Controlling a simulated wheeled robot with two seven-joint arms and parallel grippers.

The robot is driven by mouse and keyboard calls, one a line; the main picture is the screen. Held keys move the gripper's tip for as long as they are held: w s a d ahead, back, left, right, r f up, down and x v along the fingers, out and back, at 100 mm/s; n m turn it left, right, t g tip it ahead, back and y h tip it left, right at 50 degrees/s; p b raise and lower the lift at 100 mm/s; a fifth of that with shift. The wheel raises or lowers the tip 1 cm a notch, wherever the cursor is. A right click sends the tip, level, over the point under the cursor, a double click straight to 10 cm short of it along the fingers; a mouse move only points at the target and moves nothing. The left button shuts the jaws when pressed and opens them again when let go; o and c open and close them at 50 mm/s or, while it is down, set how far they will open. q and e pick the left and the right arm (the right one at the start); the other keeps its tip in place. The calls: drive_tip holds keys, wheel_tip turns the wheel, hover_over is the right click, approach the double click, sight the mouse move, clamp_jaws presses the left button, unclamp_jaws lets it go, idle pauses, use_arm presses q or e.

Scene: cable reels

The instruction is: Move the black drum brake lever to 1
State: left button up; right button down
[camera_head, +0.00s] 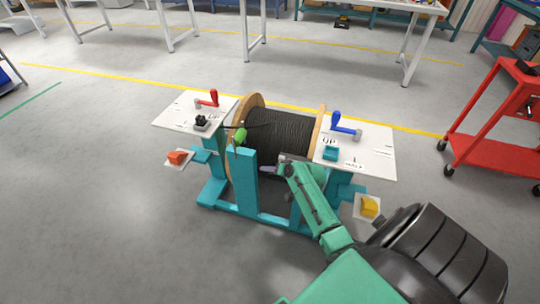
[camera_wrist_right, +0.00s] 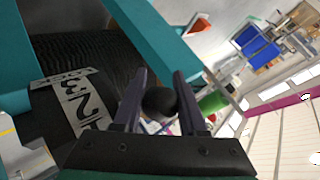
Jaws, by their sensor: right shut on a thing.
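The black drum (camera_head: 278,135) is a reel of black cable with wooden flanges in a teal stand (camera_head: 245,180). My right gripper (camera_head: 285,168) is at the front of the stand, below the cable. In the right wrist view, my right gripper (camera_wrist_right: 160,82) is shut on the black ball knob of the brake lever (camera_wrist_right: 159,102), which sits between its two fingers. A white plate (camera_wrist_right: 80,98) with black figures lies left of the fingers; its marks are rotated and partly cut off. The lever is not clear in the head view. My left gripper is not in view.
White side panels carry a red crank (camera_head: 208,99) on the left and a blue crank (camera_head: 340,123) on the right. A green handle (camera_head: 240,134) is on the stand's left post. An orange block (camera_head: 177,157) and a yellow block (camera_head: 369,206) sit on small side plates. A red cart (camera_head: 490,150) stands right.

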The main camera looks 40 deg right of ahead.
drive_tip(key=c, duration=0.7)
unclamp_jaws()
drive_tip(key=shift+c, duration=0.2)
drive_tip(key=p+v, duration=0.3)
drive_tip(key=v, duration=1.1)
drive_tip(key=shift+s, duration=0.25)
drive_tip(key=shift+d, duration=0.1)
